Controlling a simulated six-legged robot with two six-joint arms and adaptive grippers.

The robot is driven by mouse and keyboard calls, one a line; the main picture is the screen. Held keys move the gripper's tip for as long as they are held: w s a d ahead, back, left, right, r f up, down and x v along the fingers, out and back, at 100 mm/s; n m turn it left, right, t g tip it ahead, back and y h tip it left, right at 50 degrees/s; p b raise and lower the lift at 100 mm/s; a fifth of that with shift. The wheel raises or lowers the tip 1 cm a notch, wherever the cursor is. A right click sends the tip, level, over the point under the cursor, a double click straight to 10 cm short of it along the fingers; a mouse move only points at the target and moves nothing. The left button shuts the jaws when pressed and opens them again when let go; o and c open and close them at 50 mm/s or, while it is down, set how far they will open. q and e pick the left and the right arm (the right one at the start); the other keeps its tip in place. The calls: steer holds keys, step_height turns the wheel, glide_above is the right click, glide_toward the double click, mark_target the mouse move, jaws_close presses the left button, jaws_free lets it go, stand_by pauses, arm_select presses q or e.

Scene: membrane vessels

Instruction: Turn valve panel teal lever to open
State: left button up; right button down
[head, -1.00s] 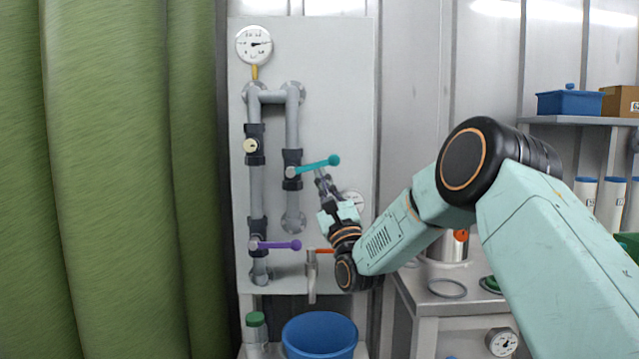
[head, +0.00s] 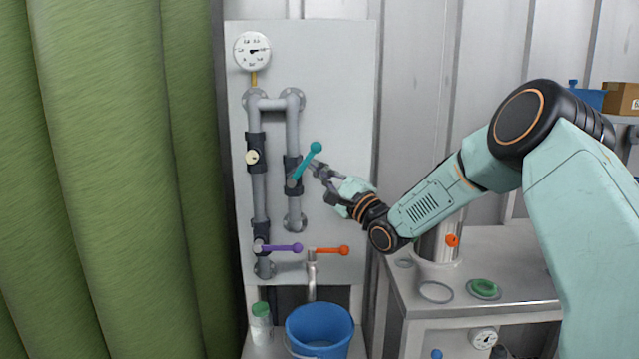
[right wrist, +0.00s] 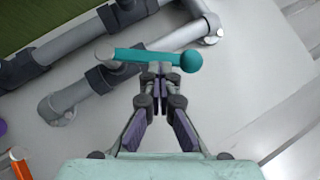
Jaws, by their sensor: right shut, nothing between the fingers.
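The teal lever (head: 307,161) is on the right-hand pipe of the grey valve panel (head: 345,100). It slants steeply up to the right, its ball end at the top. In the right wrist view the teal lever (right wrist: 150,57) lies across the picture just beyond the fingertips, with its ball at the right. My right gripper (head: 312,168) is shut and empty, its fingertips at or very near the lever's lower right side; in the right wrist view the shut fingertips (right wrist: 158,72) appear right by the lever. Contact is hard to tell. My left gripper is not in view.
A purple lever (head: 283,248) and an orange lever (head: 330,251) sit lower on the panel. A pressure gauge (head: 252,51) is at the top. A blue bucket (head: 320,330) stands below. A green curtain (head: 110,180) fills the left; a metal bench (head: 480,275) stands at the right.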

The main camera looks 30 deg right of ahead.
steer(key=shift+w+a+r+n+g+y+p, duration=0.1)
steer(key=shift+w+a+r+n+g+p, duration=0.25)
steer(key=shift+n+g+p, duration=1.1)
steer(key=shift+w+a+r+n+g+y+p, duration=0.15)
steer(key=shift+a+r+n+p, duration=0.4)
steer(key=shift+p, duration=2)
steer(key=shift+w+a+r+n+g+y+p, duration=0.1)
steer(key=shift+w+a+r+n+g+p, duration=0.4)
steer(key=shift+p, duration=1.5)
steer(key=shift+s+d+n, duration=0.15)
steer(key=shift+s+n, duration=0.05)
steer(key=shift+n, duration=0.1)
